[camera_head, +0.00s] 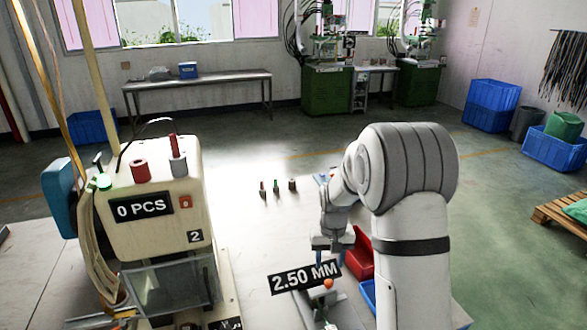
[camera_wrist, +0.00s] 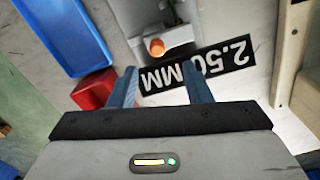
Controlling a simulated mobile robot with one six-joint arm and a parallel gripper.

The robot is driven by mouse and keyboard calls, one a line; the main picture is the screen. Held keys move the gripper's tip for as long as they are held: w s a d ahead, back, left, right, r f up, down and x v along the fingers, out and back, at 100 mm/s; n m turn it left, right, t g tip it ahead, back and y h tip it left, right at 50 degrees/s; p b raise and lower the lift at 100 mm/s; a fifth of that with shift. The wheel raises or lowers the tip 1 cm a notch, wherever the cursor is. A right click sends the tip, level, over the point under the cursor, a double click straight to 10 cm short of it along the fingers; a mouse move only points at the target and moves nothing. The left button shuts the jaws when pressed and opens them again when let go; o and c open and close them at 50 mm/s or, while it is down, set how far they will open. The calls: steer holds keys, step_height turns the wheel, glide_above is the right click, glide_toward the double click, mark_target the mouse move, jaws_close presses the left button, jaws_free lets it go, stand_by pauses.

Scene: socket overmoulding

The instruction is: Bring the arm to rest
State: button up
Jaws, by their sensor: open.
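My gripper (camera_wrist: 159,72) shows in the wrist view with its two blue-grey fingers apart and nothing between them. In the head view my gripper (camera_head: 333,246) hangs low at the end of my white arm, with its fingers mostly hidden. It is close to the black "2.50 MM" sign (camera_head: 304,277). In the wrist view this sign (camera_wrist: 197,70) appears upside down beyond the fingertips, with an orange knob (camera_wrist: 156,47) just past it. I cannot tell the exact gap between fingers and sign.
A red bin (camera_head: 359,254) and a blue tray (camera_wrist: 62,32) lie close by. A cream machine (camera_head: 157,215) marked "0 PCS" stands at left. Several small coloured posts (camera_head: 277,186) stand on the bright table behind.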

steer(key=s+r+t, duration=0.2)
steer(key=s+r, duration=1)
steer(key=r, duration=0.2)
steer(key=s+r+t, duration=0.1)
steer(key=s+r, duration=0.2)
steer(key=s, duration=1.2)
steer(key=shift+r, duration=0.1)
steer(key=shift+c, duration=0.9)
steer(key=shift+d, duration=0.1)
